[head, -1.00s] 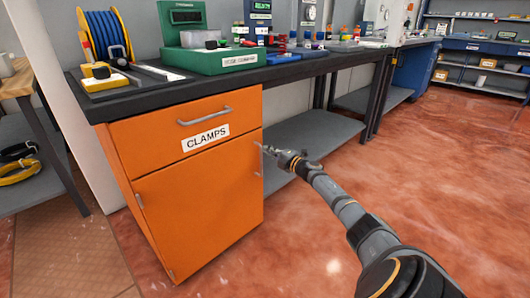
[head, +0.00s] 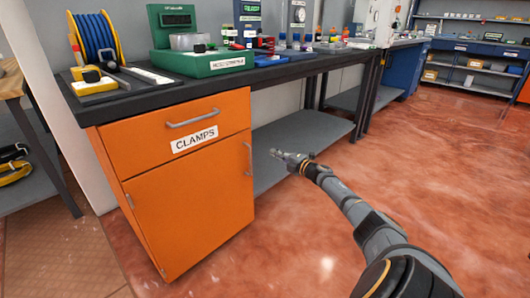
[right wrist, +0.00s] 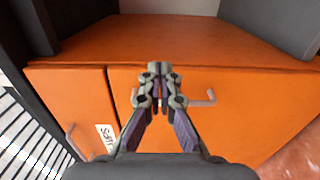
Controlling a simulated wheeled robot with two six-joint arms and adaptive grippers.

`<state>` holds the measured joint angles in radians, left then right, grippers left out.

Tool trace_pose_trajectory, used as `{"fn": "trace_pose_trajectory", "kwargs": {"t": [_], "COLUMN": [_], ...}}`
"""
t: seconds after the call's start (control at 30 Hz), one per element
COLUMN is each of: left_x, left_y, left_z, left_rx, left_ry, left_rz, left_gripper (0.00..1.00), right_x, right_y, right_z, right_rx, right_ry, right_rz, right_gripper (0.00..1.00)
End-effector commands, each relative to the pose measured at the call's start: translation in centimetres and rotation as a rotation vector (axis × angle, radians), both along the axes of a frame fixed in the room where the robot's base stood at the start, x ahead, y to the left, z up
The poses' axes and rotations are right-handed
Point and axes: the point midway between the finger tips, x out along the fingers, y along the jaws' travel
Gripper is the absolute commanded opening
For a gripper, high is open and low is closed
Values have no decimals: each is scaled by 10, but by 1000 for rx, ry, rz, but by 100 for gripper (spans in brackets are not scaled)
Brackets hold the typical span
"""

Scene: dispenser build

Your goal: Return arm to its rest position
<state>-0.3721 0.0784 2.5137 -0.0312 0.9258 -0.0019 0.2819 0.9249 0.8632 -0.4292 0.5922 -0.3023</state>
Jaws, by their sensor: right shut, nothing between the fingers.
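My right gripper (head: 278,154) is shut and empty in the head view. It is in the air to the right of the orange cabinet, with my right arm coming in from the lower right. In the right wrist view the shut fingers (right wrist: 160,75) point toward the orange cabinet (right wrist: 235,105), and its door handle shows behind them. In the head view the orange cabinet (head: 190,217) has its CLAMPS drawer (head: 140,139) and its door shut. My left gripper is not in view.
A black workbench (head: 260,76) runs above the cabinet, holding a blue cable spool (head: 95,38) and a green unit (head: 190,62). A grey lower shelf (head: 300,140) lies right of the cabinet. The red floor (head: 440,180) on the right is clear.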

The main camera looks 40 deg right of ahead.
Motion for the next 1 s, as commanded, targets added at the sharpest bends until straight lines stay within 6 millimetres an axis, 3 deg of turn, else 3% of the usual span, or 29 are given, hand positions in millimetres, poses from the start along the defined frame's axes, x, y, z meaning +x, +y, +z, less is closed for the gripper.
{"fn": "trace_pose_trajectory", "kwargs": {"t": [0.1, 0.3, 0.77, 0.87, 0.97, 1.0], "left_x": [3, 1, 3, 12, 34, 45], "left_y": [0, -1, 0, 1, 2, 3], "left_z": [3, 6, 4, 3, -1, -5], "left_rx": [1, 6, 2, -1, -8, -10], "left_ry": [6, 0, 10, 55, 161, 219], "left_rz": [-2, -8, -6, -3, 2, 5], "left_gripper": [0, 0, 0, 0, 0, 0], "right_x": [-18, -32, -33, -24, -12, -9], "right_y": [-19, -33, -32, -4, 61, 96], "right_z": [1, -1, -3, -13, -33, -40], "right_rx": [-2, 0, 4, 49, 162, 227], "right_ry": [3, 2, 2, 0, -7, -11], "right_rz": [-2, 0, 4, 35, 96, 124], "right_gripper": [0, 0, 0, 0, 0, 0]}}
